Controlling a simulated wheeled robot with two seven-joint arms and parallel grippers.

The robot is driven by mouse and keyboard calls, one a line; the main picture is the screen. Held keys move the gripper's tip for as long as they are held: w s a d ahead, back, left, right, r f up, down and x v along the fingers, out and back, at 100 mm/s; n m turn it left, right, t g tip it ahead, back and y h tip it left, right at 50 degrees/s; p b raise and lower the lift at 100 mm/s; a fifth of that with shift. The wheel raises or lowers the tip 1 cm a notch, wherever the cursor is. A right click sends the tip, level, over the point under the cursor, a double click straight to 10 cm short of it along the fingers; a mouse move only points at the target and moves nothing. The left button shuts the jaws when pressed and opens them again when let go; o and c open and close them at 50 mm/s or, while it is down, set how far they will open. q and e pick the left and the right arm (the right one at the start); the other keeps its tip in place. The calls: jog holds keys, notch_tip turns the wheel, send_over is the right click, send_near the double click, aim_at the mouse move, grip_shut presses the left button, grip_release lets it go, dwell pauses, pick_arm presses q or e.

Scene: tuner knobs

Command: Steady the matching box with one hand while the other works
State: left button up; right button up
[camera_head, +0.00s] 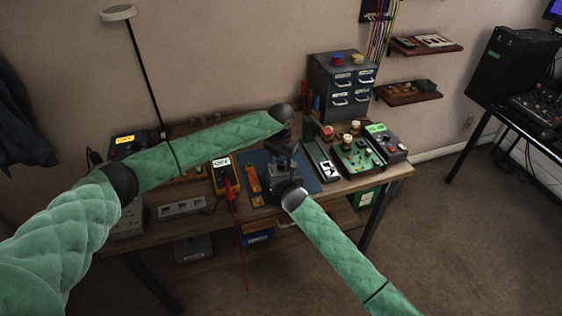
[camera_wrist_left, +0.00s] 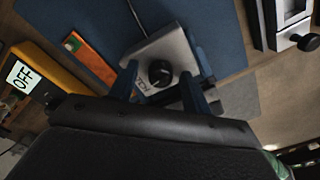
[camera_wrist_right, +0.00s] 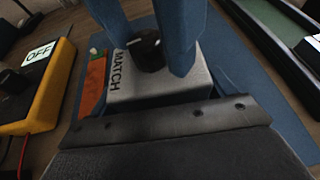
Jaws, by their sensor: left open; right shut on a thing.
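The matching box is a small grey box (camera_wrist_left: 158,45) with a black knob (camera_wrist_left: 160,73) on its top face. It also shows in the right wrist view (camera_wrist_right: 165,91), with the lettering "MATCH" beside the knob. My right gripper (camera_wrist_right: 150,48) has its blue fingers shut on the knob. My left gripper (camera_wrist_left: 160,88) is open, with its fingers spread on either side of the box. I cannot tell whether they touch it. In the head view both grippers meet over the blue mat (camera_head: 307,176) and hide most of the box.
A yellow meter reading "OFF" (camera_head: 225,175) with a red probe (camera_head: 230,197) stands left of the mat. A drawer cabinet (camera_head: 340,85) stands behind.

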pick_arm(q)
jog(key=c, duration=1)
jog(key=shift+m, duration=0.3)
jog(key=m, duration=0.3)
jog(key=shift+w+a+m, duration=0.1)
jog(key=shift+m, duration=1.8)
